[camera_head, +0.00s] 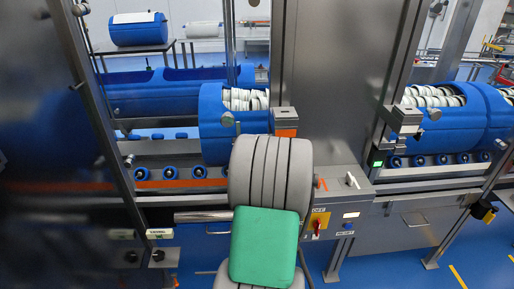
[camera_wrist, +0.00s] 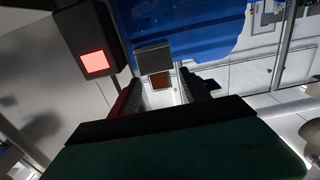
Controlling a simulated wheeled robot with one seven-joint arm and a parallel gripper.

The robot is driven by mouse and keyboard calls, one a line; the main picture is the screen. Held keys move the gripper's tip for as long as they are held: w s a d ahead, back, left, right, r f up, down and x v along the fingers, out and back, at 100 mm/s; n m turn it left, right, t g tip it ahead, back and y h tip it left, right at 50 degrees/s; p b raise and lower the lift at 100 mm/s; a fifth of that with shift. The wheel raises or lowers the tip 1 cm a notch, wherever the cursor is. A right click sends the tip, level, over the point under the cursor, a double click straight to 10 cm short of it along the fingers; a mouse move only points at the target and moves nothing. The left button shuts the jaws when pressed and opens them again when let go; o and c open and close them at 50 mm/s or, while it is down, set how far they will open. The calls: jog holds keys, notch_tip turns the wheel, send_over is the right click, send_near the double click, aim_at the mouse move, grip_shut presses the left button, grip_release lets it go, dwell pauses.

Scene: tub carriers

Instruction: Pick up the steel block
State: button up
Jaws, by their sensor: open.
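In the wrist view, a grey metallic block (camera_wrist: 153,58) with a small brown-orange face below it shows just beyond the fingertips, between the fingers in the picture. My gripper (camera_wrist: 163,86) is open; I see no contact with the block, and the remaining distance is hard to judge. In the head view, a grey block-like piece (camera_head: 285,114) with orange beneath it stands beside the middle blue tub, and a similar grey piece (camera_head: 407,115) is farther right. I cannot tell which of them the wrist view shows. My own arm hides my gripper in the head view.
A dark box with a lit red square (camera_wrist: 95,63) is left of the block in the wrist view. Blue tubs (camera_head: 215,125) filled with white rolls stand along the machine. A steel panel (camera_head: 335,80) rises behind, and a control box (camera_head: 325,205) with switches juts out.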

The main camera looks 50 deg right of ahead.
grip_shut()
dwell(0.6)
